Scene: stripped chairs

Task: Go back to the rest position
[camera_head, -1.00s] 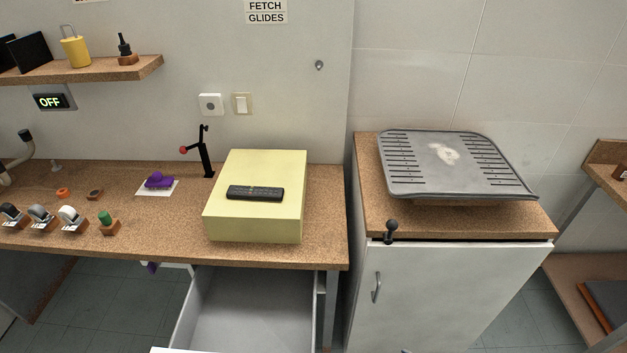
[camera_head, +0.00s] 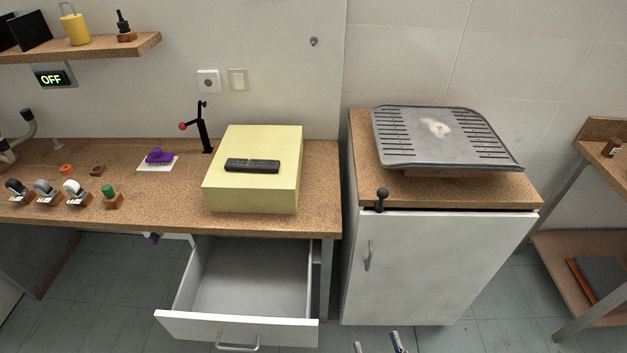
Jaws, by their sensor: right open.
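The fingertips of my right gripper (camera_head: 378,344) show at the bottom edge, a little right of the middle. They stand apart with nothing between them, in front of the white cabinet (camera_head: 437,268). The rest of this gripper is cut off by the frame. My left gripper is out of the picture.
An open, empty drawer (camera_head: 238,327) juts out under the wooden bench (camera_head: 325,190), left of my right gripper. A yellow box (camera_head: 228,192) with a black remote (camera_head: 252,166) stands on the bench. A grey tray-like panel (camera_head: 405,150) tops the cabinet. Floor shows between drawer and cabinet.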

